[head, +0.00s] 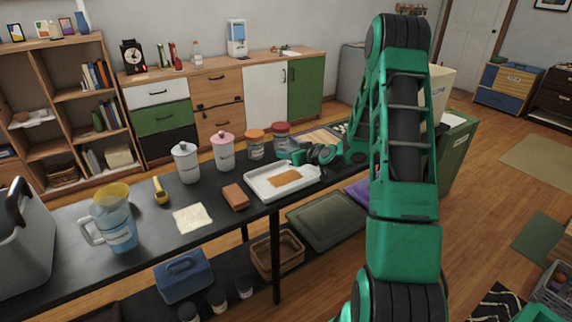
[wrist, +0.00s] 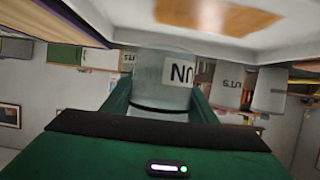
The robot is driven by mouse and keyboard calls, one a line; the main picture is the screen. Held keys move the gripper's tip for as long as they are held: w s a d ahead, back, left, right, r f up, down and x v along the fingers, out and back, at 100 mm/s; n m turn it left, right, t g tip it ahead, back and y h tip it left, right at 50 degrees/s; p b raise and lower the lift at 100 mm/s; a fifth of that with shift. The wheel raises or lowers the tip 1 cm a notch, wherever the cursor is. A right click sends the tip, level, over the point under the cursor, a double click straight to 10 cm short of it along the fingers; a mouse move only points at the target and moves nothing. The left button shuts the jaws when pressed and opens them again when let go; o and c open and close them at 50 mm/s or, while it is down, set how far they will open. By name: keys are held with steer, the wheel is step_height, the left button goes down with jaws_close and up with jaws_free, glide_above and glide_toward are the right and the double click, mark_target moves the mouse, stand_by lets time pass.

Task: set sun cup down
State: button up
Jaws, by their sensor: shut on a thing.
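My gripper (wrist: 162,92) is shut on the sun cup (wrist: 150,70), a pale grey cup between its two green fingers. The letters "UN" show on its white label; the rest of the word is hidden. The wrist view looks upside down. In the head view my gripper (head: 312,154) is low over the black table, by the far right side of a white tray (head: 254,186). I cannot make out the cup there. The tray (wrist: 122,27), with a brown patch, fills the top of the wrist view near the cup's base. I cannot tell if they touch.
Two lidded white canisters (head: 187,163) (head: 225,152) and two jars (head: 255,145) (head: 281,134) stand behind the tray. A brown block (head: 235,197), a cloth (head: 192,218) and a blue jug (head: 116,222) lie left. Bare black table (head: 160,245) shows between them.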

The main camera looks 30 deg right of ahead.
steer(key=shift+d+f, duration=0.3)
steer(key=shift+d, duration=0.05)
steer(key=shift+f, duration=1.9)
steer(key=o, duration=1.1)
steer(key=shift+f, duration=0.1)
